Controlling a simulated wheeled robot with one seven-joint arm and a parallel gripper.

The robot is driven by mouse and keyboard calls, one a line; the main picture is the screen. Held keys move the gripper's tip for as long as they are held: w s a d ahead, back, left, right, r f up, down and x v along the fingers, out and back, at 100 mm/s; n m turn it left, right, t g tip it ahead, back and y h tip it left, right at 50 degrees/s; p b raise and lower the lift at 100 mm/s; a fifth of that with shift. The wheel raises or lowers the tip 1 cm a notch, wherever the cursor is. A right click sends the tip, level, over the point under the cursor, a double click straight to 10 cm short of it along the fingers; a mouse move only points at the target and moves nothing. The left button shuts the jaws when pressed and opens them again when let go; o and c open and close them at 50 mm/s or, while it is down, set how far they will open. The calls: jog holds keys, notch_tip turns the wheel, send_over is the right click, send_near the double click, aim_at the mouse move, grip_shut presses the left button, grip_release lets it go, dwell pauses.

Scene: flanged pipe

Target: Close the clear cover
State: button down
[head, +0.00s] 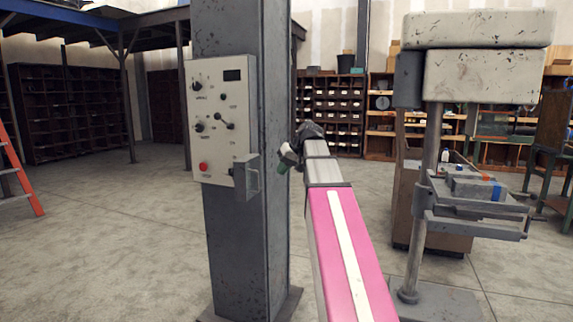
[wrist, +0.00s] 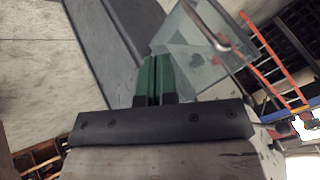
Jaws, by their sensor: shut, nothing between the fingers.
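The clear cover (head: 246,178) is at the lower right corner of the control panel (head: 212,105) on the grey column. It stands swung out, away from the red button (head: 203,166), which shows uncovered. In the wrist view the cover (wrist: 193,52) is a see-through pane with a metal handle (wrist: 215,32), behind and to the right of my fingertips. My gripper (head: 283,167) is to the right of the cover in the head view. Its green fingers (wrist: 154,62) are shut together and empty. I cannot tell whether they touch the pane.
The grey steel column (head: 268,230) stands right behind the panel. A drill press (head: 455,180) with a table stands to the right. An orange ladder (head: 20,170) is at the far left. The concrete floor left of the column is clear.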

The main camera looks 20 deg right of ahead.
aim_at(244, 185)
jog(key=w+a+f, duration=0.1)
jog(key=a+f, duration=0.2)
jog(key=a, duration=0.3)
jog(key=shift+w+f, duration=0.25)
jog(key=shift+f, duration=0.05)
jog(key=shift+a, duration=0.25)
jog(key=a+m+t+h, duration=0.1)
jog(key=a+m, duration=0.1)
jog(key=a, duration=0.1)
jog(key=a+m+t+h, duration=0.1)
jog(key=a+m, duration=0.1)
jog(key=a, duration=0.1)
jog(key=shift+a+m, duration=0.4)
jog(key=w+a+m+h, duration=0.8)
jog(key=w+a+m, duration=0.5)
jog(key=w, duration=0.1)
jog(key=shift+w, duration=0.3)
